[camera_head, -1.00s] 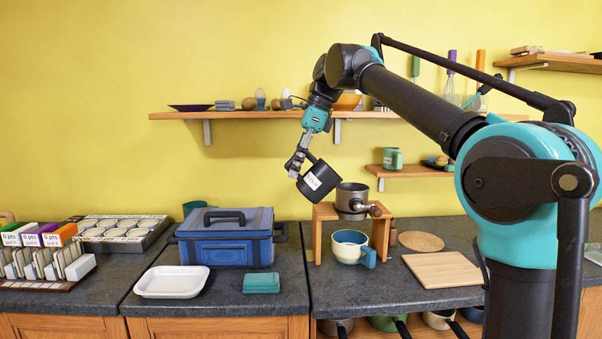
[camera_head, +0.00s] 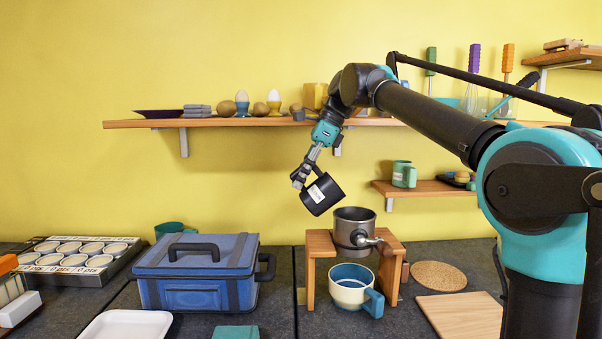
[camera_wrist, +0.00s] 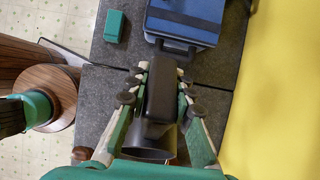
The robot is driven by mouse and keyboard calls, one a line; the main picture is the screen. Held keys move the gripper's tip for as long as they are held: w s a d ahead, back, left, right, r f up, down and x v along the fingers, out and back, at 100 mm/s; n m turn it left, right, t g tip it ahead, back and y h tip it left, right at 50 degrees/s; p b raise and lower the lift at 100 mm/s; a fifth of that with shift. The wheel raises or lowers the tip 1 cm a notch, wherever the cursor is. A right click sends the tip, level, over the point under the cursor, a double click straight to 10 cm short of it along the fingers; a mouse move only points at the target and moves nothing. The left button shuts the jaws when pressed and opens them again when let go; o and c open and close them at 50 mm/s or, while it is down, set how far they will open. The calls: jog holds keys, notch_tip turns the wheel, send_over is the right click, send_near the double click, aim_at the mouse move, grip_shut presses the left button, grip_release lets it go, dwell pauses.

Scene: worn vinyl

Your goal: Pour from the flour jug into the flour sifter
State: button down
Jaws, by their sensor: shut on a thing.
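The flour jug (camera_head: 321,195) is a small black cup with a white label. My gripper (camera_head: 301,177) is shut on its handle and holds it in the air, tilted with its mouth toward the right. The wrist view shows my gripper (camera_wrist: 160,88) with a finger on each side of the black handle (camera_wrist: 162,90). The flour sifter (camera_head: 354,229) is a grey metal cup with a side handle, set in a wooden stand (camera_head: 320,243). The jug is above and left of the sifter, apart from it.
A cream and blue mug (camera_head: 350,291) stands under the sifter. A blue toolbox (camera_head: 195,285) is to the left. A round cork mat (camera_head: 438,275) and a wooden board (camera_head: 462,314) lie to the right. A wall shelf (camera_head: 250,122) runs behind my arm.

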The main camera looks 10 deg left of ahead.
aim_at(317, 170)
notch_tip(317, 170, down, 2)
jog(key=shift+f, duration=0.2)
jog(key=shift+w+d+r+y, duration=0.15)
jog(key=shift+d+r+y, duration=0.4)
jog(key=shift+y, duration=0.15)
jog(key=shift+w+d+r+g+y, duration=0.1)
jog(key=shift+d+r+g+y, duration=0.15)
jog(key=shift+r+y, duration=0.25)
jog(key=shift+w+d+r+g+y, duration=0.1)
jog(key=shift+d+r+g+y, duration=0.15)
jog(key=shift+r+y, duration=0.2)
jog(key=shift+s+a, duration=0.15)
jog(key=shift+f, duration=0.4)
jog(key=shift+w+d+r+g+y, duration=0.15)
jog(key=shift+d+r+y, duration=0.3)
jog(key=shift+d+y, duration=0.15)
jog(key=shift+w+d+r+g+y, duration=0.15)
jog(key=shift+d+r+y, duration=0.3)
jog(key=shift+y, duration=0.1)
jog(key=shift+w+d+r+g+y, duration=0.2)
jog(key=shift+d+r+y, duration=0.15)
jog(key=shift+d+y, duration=0.2)
jog(key=shift+w+d+r+g+y, duration=0.2)
jog(key=shift+d+r+y, duration=0.1)
jog(key=shift+d+y, duration=0.25)
